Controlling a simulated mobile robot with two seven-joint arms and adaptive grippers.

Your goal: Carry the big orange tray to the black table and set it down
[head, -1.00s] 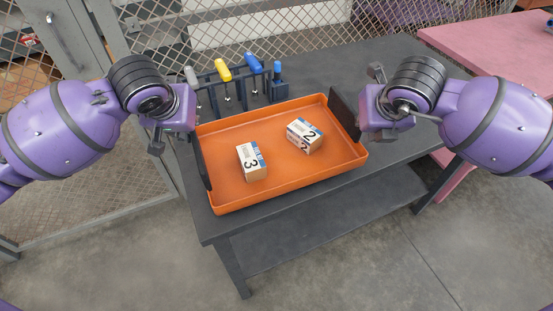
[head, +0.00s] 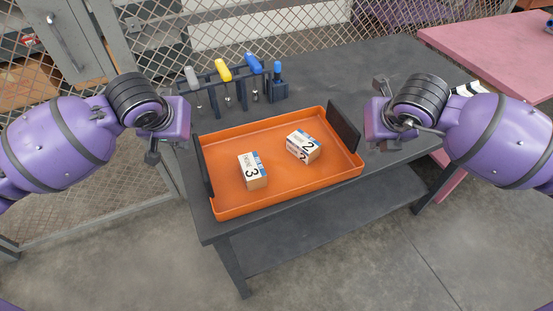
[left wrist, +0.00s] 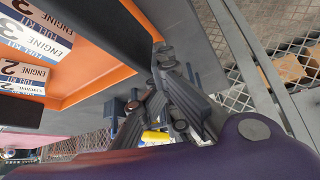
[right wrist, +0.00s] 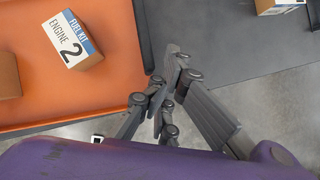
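The big orange tray (head: 290,190) appears to rest on the black table (head: 350,70), near its front edge. It has dark upright end plates at left (head: 203,168) and right (head: 343,125). A box marked 3 (head: 252,172) and a box marked 2 (head: 302,146) sit inside. My left gripper (head: 180,140) is beside the left plate. Its fingers (left wrist: 168,75) look open and empty, just outside the tray rim. My right gripper (head: 375,122) is open, with a gap between it and the right plate. Its fingers (right wrist: 178,62) also show empty beside the tray.
A rack (head: 235,85) with grey, yellow and blue-handled tools stands right behind the tray. A pink table (head: 490,60) is at the right. A wire mesh fence (head: 150,40) runs behind and left.

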